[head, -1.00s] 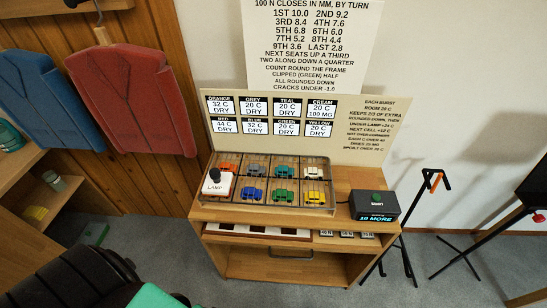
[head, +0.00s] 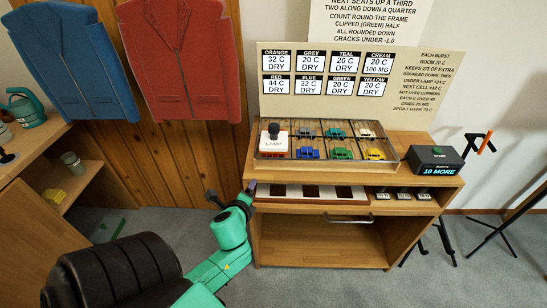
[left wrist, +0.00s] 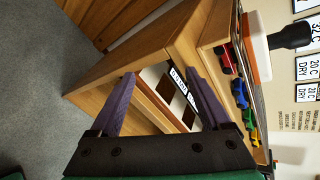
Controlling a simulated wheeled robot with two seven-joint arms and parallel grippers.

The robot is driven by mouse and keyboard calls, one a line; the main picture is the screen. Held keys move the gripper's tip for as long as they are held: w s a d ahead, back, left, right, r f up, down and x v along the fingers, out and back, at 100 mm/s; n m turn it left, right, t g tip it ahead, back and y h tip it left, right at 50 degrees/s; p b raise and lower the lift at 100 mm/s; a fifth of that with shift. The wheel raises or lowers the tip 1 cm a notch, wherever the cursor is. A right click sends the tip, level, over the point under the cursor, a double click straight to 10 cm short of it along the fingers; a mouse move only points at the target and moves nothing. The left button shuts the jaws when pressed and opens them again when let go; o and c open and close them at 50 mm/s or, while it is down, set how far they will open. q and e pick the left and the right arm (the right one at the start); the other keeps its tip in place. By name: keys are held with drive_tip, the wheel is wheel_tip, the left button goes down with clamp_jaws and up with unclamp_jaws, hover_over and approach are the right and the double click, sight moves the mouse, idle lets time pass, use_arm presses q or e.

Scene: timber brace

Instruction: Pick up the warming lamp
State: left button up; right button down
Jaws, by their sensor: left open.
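The warming lamp (head: 273,146) is a white block labelled LAMP with a black knob on top. My right gripper is not in view.
Several coloured cars stand in the tray cells; a blue one (head: 307,152) is right of the lamp. A sign board (head: 440,85) rises behind the tray. A black box reading 10 MORE (head: 434,160) stands at right. A shallow drawer (head: 309,193) lies below the tray.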

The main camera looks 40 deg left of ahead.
use_arm(q)
wheel_tip(320, 180, up, 7)
drive_tip(key=w+m+t+y, duration=0.1)
drive_tip(key=m+t, duration=0.2)
drive_tip(key=m, duration=0.2)
drive_tip(key=m+t+h, duration=0.1)
drive_tip(key=m+t, duration=0.3)
drive_tip(key=m, duration=0.6)
approach(272, 130)
drive_tip(key=x, duration=0.6)
drive_tip(key=shift+w+a, duration=0.1)
drive_tip(key=shift+a, duration=0.2)
drive_tip(key=x, duration=0.4)
drive_tip(key=shift+w+d, duration=0.1)
drive_tip(key=shift+w, duration=0.7)
drive_tip(key=shift+s, duration=0.1)
drive_tip(key=c, duration=0.4)
clamp_jaws()
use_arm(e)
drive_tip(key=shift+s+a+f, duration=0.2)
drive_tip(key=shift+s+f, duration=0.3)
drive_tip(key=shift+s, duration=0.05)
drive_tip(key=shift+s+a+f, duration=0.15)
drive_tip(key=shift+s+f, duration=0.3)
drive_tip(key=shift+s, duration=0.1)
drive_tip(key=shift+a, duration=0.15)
